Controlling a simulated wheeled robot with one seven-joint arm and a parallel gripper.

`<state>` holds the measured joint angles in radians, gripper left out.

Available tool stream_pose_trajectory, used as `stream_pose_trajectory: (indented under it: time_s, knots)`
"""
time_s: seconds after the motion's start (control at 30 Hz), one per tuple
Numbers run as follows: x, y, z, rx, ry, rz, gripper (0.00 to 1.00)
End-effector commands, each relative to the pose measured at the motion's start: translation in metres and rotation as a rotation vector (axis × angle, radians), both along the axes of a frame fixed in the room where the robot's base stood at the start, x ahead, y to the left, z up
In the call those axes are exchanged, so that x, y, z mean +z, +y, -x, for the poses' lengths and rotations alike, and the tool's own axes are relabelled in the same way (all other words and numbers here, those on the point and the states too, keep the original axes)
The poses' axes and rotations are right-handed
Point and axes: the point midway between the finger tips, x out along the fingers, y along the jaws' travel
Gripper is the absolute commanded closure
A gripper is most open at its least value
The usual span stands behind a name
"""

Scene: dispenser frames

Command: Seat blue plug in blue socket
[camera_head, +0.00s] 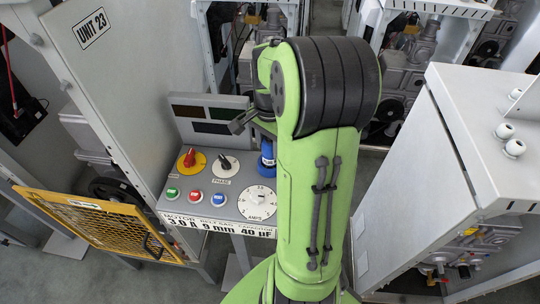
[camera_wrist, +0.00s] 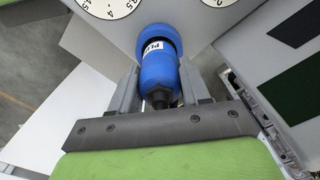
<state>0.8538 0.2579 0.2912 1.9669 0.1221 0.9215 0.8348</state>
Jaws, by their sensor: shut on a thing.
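The blue plug (camera_wrist: 158,76), with a white label and a dark tail, is between the two grey fingers of my gripper (camera_wrist: 160,68) in the wrist view. My gripper is shut on it. A blue ring, apparently the blue socket (camera_wrist: 157,32), lies right at the plug's far end, with a dark band between them. I cannot tell how deep the plug sits. In the head view, blue parts (camera_head: 266,160) show beside my green arm at the console's right side. My arm hides most of the gripper there.
The grey console (camera_head: 212,183) carries a red knob (camera_head: 190,158), a black knob (camera_head: 224,163), several buttons and a white dial (camera_head: 257,203). A yellow mesh guard (camera_head: 100,222) and a grey cabinet (camera_head: 490,150) flank the space.

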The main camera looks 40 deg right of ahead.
Motion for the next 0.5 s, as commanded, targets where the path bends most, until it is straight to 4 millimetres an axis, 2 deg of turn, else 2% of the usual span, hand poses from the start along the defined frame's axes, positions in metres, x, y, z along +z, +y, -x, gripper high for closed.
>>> stream_pose_trajectory:
  time_s: [0.03,0.13,0.5]
  knots:
    - [-0.013,0.0,0.001,0.0,0.003,-0.003,0.95]
    - [-0.026,0.001,0.001,0.0,0.003,-0.003,0.95]
    - [-0.031,0.0,0.0,0.0,0.0,0.0,0.95]
